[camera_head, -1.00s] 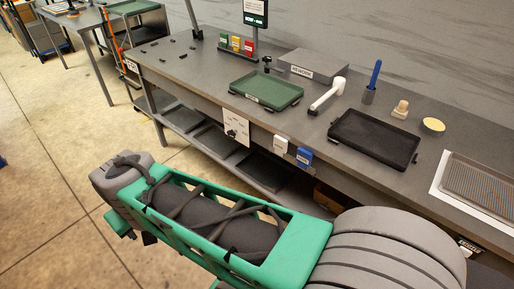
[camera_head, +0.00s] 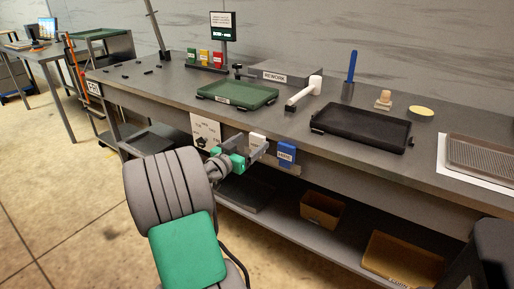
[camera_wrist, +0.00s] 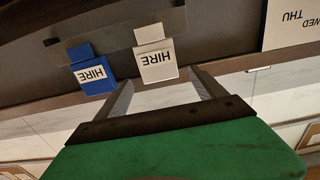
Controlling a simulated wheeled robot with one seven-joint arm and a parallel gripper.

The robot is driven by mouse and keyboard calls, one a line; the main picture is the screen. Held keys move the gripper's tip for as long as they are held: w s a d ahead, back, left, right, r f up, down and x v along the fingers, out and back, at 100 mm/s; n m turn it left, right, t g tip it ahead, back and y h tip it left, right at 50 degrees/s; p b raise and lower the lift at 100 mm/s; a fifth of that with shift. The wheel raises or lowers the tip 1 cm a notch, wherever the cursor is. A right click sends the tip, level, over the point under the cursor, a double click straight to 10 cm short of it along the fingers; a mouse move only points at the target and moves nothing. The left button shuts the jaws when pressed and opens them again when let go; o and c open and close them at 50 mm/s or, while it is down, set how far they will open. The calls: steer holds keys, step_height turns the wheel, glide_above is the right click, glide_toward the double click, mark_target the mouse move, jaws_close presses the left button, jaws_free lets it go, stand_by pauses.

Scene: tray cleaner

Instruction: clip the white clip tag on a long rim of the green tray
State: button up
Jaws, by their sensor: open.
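The white clip tag (camera_head: 258,140) hangs at the front edge of the workbench, left of a blue clip tag (camera_head: 287,153). In the wrist view the white tag (camera_wrist: 155,66) is upside down and lies ahead of and between my two fingers. My gripper (camera_head: 252,156) is open in front of the bench edge, close to the white tag; in the wrist view my gripper (camera_wrist: 165,90) has nothing between its fingers. Whether a finger touches the tag I cannot tell. The green tray (camera_head: 237,93) lies flat on the bench, behind and above my gripper, with a small label on its front rim.
A black tray (camera_head: 362,128) lies right of the green one, with a white-headed tool (camera_head: 304,92) between them. The blue tag (camera_wrist: 92,73) is close beside my finger. A grey rework box (camera_head: 288,75) stands behind. A lower shelf (camera_head: 270,222) holds bins.

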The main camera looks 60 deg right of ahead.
steer(key=shift+s+d, duration=0.15)
steer(key=shift+d, duration=0.9)
steer(key=shift+c, duration=0.6)
steer(key=c, duration=1.3)
steer(key=shift+r, duration=0.1)
